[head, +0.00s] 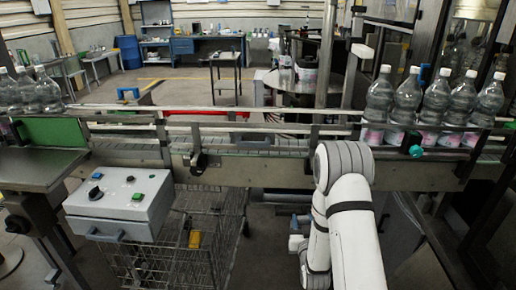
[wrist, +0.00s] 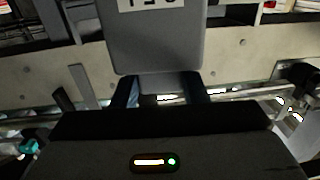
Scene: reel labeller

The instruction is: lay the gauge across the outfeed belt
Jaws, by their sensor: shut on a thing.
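My gripper (wrist: 162,92) is shut on the narrow neck of the gauge (wrist: 165,45), a grey plate with a white label whose black letters appear upside down in the wrist view. The gauge runs away from the jaws and is cut off by the top edge. The outfeed belt (head: 270,171) runs across the head view, with a pale side frame and metal guide rails. The pale bolted frame (wrist: 235,65) shows behind the gauge in the wrist view. I cannot tell whether the gauge touches it.
Clear bottles (head: 407,100) stand in a row on the line at right, and more bottles (head: 45,90) at far left. A control box (head: 118,200) and wire cart (head: 180,255) stand in front of the belt. The belt's middle stretch holds no bottles.

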